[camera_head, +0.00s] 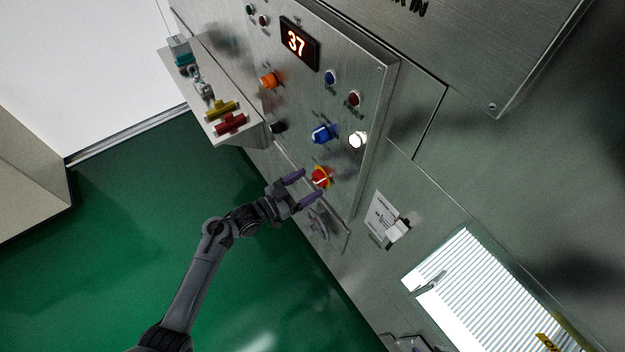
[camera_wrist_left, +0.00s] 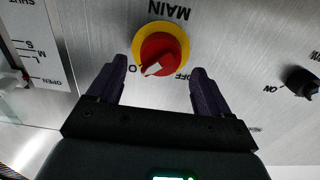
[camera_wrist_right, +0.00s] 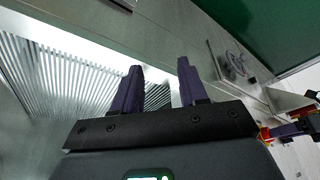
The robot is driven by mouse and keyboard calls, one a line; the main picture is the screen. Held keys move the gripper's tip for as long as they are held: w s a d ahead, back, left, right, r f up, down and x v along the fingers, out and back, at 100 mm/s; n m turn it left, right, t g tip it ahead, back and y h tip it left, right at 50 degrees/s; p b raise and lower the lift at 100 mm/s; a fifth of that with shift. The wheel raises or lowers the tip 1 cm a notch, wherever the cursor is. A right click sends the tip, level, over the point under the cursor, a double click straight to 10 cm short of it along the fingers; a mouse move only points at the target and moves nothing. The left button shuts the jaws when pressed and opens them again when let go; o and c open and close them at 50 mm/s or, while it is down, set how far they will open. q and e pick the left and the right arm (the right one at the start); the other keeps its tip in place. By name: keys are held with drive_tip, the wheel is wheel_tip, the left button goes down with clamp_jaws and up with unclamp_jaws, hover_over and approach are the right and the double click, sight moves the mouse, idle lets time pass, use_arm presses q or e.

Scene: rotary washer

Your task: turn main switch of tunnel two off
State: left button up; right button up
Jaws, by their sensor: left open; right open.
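The main switch (camera_head: 320,177) is a red knob on a yellow ring on the metal control panel. In the left wrist view, the switch (camera_wrist_left: 162,46) sits below the upside-down word MAIN. Its white mark points down and left; the label OFF is at its lower right. My left gripper (camera_head: 311,184) is open, its purple fingers on either side of the knob and pointing at the panel. Whether they touch it I cannot tell. My right gripper (camera_wrist_right: 159,68) is open and empty in its wrist view, in front of a louvred panel.
A blue knob (camera_head: 321,134), a lit white button (camera_head: 357,140) and a black knob (camera_head: 278,127) are near the switch. A display (camera_head: 299,43) reads 37. A side box with red and yellow handles (camera_head: 229,124) juts out left. The green floor is clear.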

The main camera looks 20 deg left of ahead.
sight(318, 179)
use_arm(q)
drive_tip(key=shift+x, duration=1.3)
drive_tip(key=c, duration=1)
